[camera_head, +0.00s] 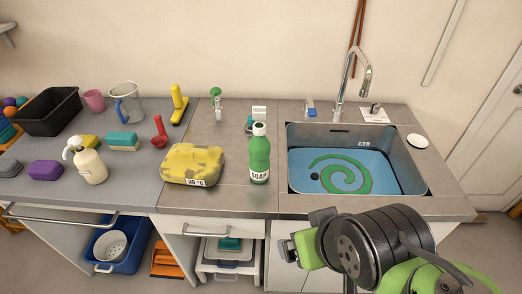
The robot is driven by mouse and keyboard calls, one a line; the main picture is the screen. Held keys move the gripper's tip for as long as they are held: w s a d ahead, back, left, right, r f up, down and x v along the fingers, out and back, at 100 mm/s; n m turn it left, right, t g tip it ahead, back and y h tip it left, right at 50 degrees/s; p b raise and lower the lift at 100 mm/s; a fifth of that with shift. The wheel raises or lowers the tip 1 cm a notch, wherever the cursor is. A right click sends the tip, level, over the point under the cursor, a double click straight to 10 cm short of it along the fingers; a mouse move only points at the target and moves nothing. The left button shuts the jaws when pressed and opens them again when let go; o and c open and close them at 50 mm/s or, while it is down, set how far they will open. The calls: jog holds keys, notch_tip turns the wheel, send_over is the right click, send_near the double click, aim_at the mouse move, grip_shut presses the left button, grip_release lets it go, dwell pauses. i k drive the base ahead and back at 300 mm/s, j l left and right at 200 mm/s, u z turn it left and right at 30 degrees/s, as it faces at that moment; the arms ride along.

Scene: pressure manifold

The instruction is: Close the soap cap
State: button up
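The green soap bottle (259,160) stands upright on the steel counter left of the sink, with "SOAP" on its label. Its white cap (259,129) is on top; I cannot tell at this size whether it is open or shut. My gripper (303,237) is at the lower right, in front of the counter edge, below and to the right of the bottle and apart from it. Nothing shows held in it. From this angle I cannot tell whether its fingers are open or shut.
The sink (421,184), holding water and a green spiral, is to the right. A white pump bottle (88,162) stands farther left. The counter in front of the soap bottle is clear.

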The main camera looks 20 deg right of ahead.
aim_at(259, 112)
jog(key=l+u, duration=0.2)
jog(key=u, duration=0.25)
jog(key=l+u, duration=0.25)
jog(key=u, duration=0.2)
jog(key=l+u, duration=0.2)
jog(key=u, duration=0.25)
jog(key=k+l+u, duration=0.15)
jog(key=u, duration=0.25)
